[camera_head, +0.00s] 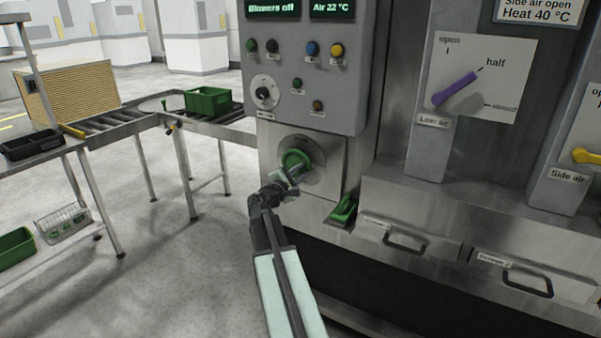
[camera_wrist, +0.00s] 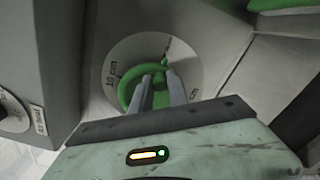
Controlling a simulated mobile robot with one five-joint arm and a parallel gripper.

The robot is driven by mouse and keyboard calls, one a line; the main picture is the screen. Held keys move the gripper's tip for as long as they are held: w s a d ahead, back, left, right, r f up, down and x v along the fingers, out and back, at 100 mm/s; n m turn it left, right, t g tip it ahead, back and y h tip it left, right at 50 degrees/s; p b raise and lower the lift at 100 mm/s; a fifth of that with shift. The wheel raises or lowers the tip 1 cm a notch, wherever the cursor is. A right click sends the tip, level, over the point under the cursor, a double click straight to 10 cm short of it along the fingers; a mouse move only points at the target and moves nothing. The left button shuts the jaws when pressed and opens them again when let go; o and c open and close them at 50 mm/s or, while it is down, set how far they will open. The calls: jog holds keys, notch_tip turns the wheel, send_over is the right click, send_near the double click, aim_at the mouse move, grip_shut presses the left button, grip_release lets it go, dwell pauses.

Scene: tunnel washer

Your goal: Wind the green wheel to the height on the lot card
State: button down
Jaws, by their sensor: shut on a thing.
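The green wheel (camera_head: 294,160) sits on a round pale dial plate on the machine's front, below the button panel. In the wrist view the green wheel (camera_wrist: 126,92) shows as a ring in front of the dial (camera_wrist: 120,52), which reads "10 cm" at its left and another partly hidden "cm" mark at lower right. My gripper (camera_head: 288,178) is shut on the wheel's rim; its two fingers also show in the wrist view (camera_wrist: 156,90). The fingers hide part of the wheel and dial. I cannot make out a lot card with a height on it.
A purple lever (camera_head: 456,88) on an open/half dial and a yellow lever (camera_head: 587,156) are at the right. Drawers (camera_head: 405,240) lie below them. A green object (camera_head: 345,212) rests beside the wheel.

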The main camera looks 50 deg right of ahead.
jog(key=shift+f+m, duration=0.2)
jog(key=shift+m, duration=0.1)
jog(key=m, duration=0.1)
jog(key=f+m+b, duration=0.1)
jog(key=m, duration=0.1)
jog(key=shift+w+a+f+b, duration=0.1)
jog(key=shift+f+b, duration=0.05)
jog(key=shift+b, duration=0.15)
jog(key=shift+w+a+f+m+b, duration=0.15)
jog(key=shift+f+m+b, duration=0.1)
jog(key=shift+m, duration=0.6)
jog(key=shift+w+d+f+m+b, duration=0.1)
jog(key=shift+f+m+b, duration=0.1)
jog(key=shift+m, duration=0.7)
jog(key=shift+w+a+f+m+b, duration=0.15)
jog(key=shift+f+m+b, duration=0.1)
jog(key=shift+m, duration=0.6)
jog(key=shift+d, duration=0.1)
jog(key=c, duration=1.3)
grip_release()
jog(key=v, duration=0.7)
jog(key=shift+a, duration=0.4)
